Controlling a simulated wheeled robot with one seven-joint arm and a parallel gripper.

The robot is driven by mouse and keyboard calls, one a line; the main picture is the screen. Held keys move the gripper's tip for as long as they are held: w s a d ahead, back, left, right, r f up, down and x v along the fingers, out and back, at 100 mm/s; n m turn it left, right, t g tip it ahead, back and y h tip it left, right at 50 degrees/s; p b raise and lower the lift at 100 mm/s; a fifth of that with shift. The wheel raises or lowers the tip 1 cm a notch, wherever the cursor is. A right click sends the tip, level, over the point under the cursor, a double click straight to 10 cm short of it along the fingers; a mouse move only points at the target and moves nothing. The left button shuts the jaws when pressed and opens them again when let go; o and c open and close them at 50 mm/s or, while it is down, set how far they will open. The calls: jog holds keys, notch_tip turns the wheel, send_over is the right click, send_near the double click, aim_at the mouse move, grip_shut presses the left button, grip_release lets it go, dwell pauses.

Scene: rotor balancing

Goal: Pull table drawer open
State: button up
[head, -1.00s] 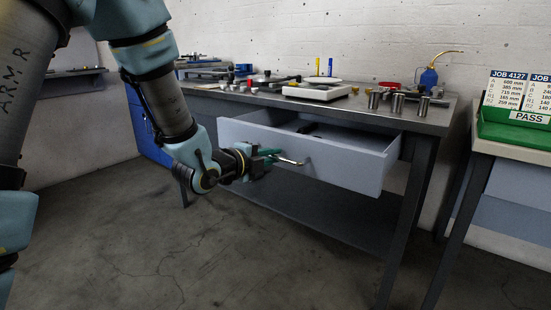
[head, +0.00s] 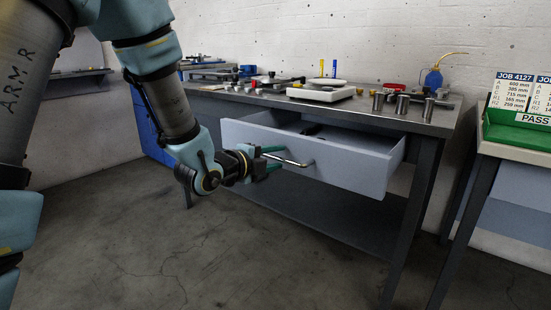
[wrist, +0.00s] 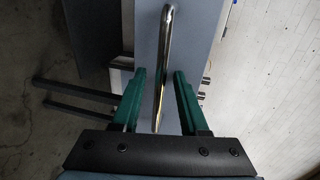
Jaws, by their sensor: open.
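The table drawer (head: 345,165) has a pale blue-grey front and is pulled out from under the workbench top, with part of its inside showing. Its metal bar handle (head: 299,163) is on the front. My gripper (head: 280,158) is at the handle, with its green fingers open. In the wrist view the handle (wrist: 166,40) runs between the two spread fingers, with a gap on each side. The drawer front (wrist: 148,25) lies behind it.
The workbench top (head: 425,122) holds a white scale (head: 320,93), metal cylinders (head: 402,105) and a blue bottle (head: 433,80). A side table with a green tray (head: 515,135) stands at right. The floor before the drawer is clear.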

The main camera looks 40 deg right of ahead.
jog(key=b+v, duration=0.5)
jog(key=v, duration=0.5)
jog(key=shift+a, duration=0.25)
